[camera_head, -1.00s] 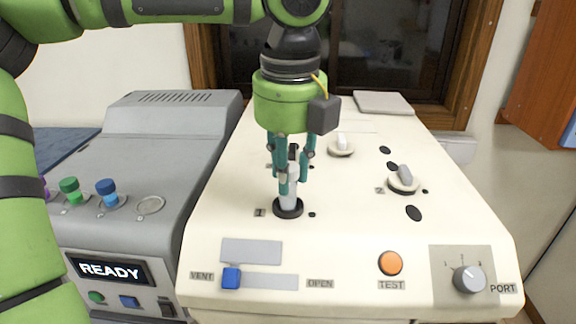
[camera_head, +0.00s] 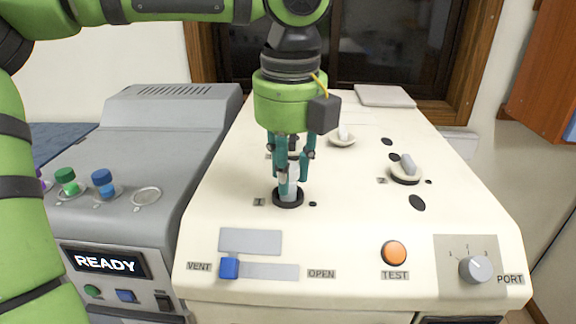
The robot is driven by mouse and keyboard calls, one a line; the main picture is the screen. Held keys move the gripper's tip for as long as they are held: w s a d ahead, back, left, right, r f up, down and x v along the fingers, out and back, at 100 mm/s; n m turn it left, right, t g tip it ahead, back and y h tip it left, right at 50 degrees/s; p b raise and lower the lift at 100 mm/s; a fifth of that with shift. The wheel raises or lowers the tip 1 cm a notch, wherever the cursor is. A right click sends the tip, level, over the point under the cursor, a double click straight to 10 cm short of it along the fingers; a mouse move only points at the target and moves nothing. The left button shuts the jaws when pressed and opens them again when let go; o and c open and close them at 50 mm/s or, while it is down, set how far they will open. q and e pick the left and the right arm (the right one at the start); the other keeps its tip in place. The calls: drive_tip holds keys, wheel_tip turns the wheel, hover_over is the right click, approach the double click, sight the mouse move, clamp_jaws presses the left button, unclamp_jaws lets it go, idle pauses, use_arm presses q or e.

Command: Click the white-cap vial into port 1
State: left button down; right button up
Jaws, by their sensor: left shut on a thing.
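My left gripper (camera_head: 291,187) points down over port 1 on the cream test machine (camera_head: 340,245). It is shut on a pale vial (camera_head: 292,188), which stands about upright between the teal fingers. The vial's lower end is in the black ring of port 1 (camera_head: 288,204), beside the "1" label. The fingertips are just above the ring and cover most of the vial. I cannot make out its cap clearly, nor how deep it sits. My right gripper is not in view.
White-grey levers (camera_head: 406,165) stand to the right and behind. In front are the blue slider (camera_head: 230,268) at VENT, the orange TEST button (camera_head: 394,253) and the PORT knob (camera_head: 476,269). The grey machine (camera_head: 120,240) at left reads READY and holds green (camera_head: 66,178) and blue-capped vials (camera_head: 103,182).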

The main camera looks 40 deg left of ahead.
use_arm(q)
drive_tip(key=shift+f+b, duration=0.45)
drive_tip(key=shift+b, duration=0.1)
idle(0.5)
idle(0.4)
drive_tip(key=c, duration=0.9)
unclamp_jaws()
drive_tip(key=r, duration=0.7)
drive_tip(key=d+r, duration=0.1)
drive_tip(key=r, duration=0.2)
drive_tip(key=shift+s+r, duration=0.35)
drive_tip(key=shift+r, duration=0.05)
drive_tip(key=shift+a+r, duration=0.15)
drive_tip(key=shift+r, duration=0.45)
